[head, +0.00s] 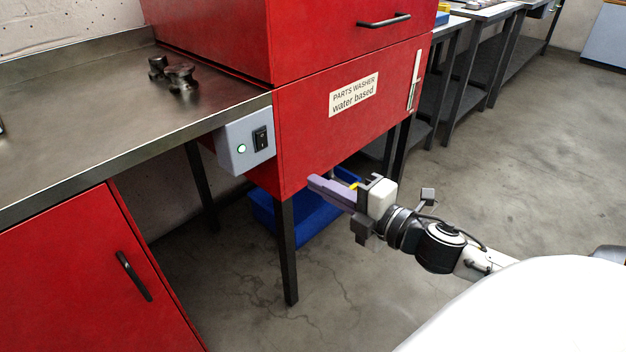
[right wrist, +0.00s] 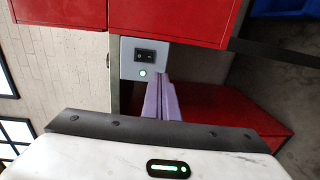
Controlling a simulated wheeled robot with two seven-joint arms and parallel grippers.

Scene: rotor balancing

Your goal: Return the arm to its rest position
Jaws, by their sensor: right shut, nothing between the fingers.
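My right gripper (head: 318,184) is in front of the lower part of the red parts washer (head: 308,132), below the grey switch box (head: 240,145). Its purple fingers are shut together with nothing between them. In the right wrist view the shut fingers (right wrist: 164,88) point toward the switch box (right wrist: 144,62); I cannot tell any contact, and in the head view they look apart from it. The box carries a black rocker switch (head: 260,138) and a lit green light (head: 242,149). My left gripper is not in view.
A steel bench (head: 120,115) with dark metal parts (head: 181,78) on it stands at the left, above a red cabinet (head: 95,280). A blue bin (head: 316,222) sits under the washer, near a dark leg (head: 287,255). Open floor (head: 540,150) lies to the right.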

